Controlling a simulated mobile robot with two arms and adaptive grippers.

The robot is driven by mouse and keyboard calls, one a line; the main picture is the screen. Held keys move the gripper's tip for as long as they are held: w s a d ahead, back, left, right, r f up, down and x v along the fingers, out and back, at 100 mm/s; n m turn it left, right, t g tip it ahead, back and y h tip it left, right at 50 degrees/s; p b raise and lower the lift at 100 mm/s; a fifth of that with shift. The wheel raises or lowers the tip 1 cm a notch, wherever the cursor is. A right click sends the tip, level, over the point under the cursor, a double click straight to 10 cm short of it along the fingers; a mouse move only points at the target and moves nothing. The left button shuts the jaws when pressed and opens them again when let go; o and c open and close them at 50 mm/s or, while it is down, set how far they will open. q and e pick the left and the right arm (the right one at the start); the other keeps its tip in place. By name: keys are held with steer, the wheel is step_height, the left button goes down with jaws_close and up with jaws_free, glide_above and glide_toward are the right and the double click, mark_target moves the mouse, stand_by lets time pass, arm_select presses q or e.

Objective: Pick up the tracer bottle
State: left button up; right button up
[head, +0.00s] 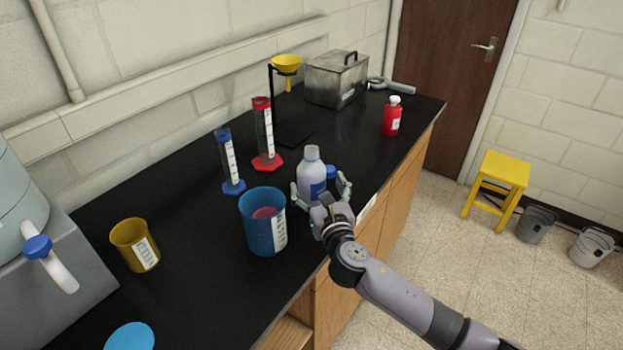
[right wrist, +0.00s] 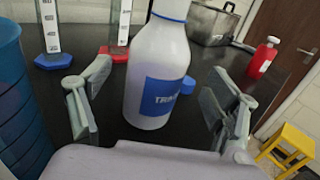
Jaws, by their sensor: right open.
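The tracer bottle (head: 311,172) is white with a blue label and stands upright on the black bench near its front edge. In the right wrist view the bottle (right wrist: 160,58) stands between the fingers, its label partly readable and its top cut off. My right gripper (head: 320,188) is open, with one finger on each side of the bottle. In the right wrist view the gripper (right wrist: 155,98) shows a visible gap between each finger and the bottle. My left gripper is out of view.
A blue beaker (head: 262,233) with pink contents stands close left of the bottle. A small blue object (right wrist: 187,86) lies just behind it. Blue (head: 230,165) and red (head: 264,135) cylinders stand behind. A red bottle (head: 391,117) stands farther right; bench between is clear.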

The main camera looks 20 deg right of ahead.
steer(key=shift+w+r+p, duration=0.1)
steer(key=shift+w+p, duration=0.45)
steer(key=shift+w, duration=2.15)
steer(key=shift+s, duration=0.1)
steer(key=shift+c, duration=0.2)
steer(key=shift+r, duration=0.1)
steer(key=c, duration=1.5)
